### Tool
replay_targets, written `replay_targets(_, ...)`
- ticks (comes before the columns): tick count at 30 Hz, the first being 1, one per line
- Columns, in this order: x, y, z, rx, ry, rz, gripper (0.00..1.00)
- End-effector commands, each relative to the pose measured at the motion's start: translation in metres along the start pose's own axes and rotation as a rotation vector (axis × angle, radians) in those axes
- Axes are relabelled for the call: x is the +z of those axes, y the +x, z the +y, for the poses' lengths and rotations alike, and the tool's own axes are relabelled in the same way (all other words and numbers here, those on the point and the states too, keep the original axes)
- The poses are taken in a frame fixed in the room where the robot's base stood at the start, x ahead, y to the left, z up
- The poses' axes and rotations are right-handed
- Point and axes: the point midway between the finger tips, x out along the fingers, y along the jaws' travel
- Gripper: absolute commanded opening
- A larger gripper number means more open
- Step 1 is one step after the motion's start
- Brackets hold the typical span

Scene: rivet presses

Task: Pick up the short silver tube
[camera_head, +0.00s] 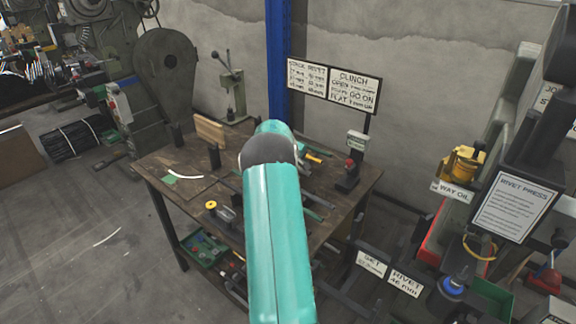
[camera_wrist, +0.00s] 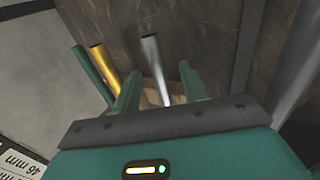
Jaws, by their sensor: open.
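A silver tube (camera_wrist: 153,62) shows in the wrist view, its open end toward the top and its lower end running down between my fingers. My gripper (camera_wrist: 160,70) is open, with one green finger on each side of the tube. A gap shows on both sides, so the fingers look apart from it. A gold tube (camera_wrist: 104,62) and a dark green tube (camera_wrist: 88,70) are just left of the left finger.
A wooden workbench (camera_head: 163,171) holds a wooden block (camera_head: 209,130), a yellow roll (camera_head: 211,205) and a small press (camera_head: 233,95). A rivet press sign (camera_head: 513,205) stands at right. A thick grey bar (camera_wrist: 300,62) is right of my gripper in the wrist view.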

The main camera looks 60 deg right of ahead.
Motion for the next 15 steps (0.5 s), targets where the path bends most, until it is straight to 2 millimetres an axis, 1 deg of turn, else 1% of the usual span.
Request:
replay_targets(6, 0.0, 0.0006, 0.0005, 0.001, 0.0, 0.001, 0.43)
replay_targets(8, 0.0, 0.0005, 0.0005, 0.001, 0.0, 0.001, 0.31)
replay_targets(12, 0.0, 0.0004, 0.0005, 0.001, 0.0, 0.001, 0.03)
replay_targets(13, 0.0, 0.0004, 0.0005, 0.001, 0.001, 0.001, 0.0)
replay_targets(15, -0.0002, 0.0001, 0.0008, 0.001, 0.001, 0.001, 0.0)
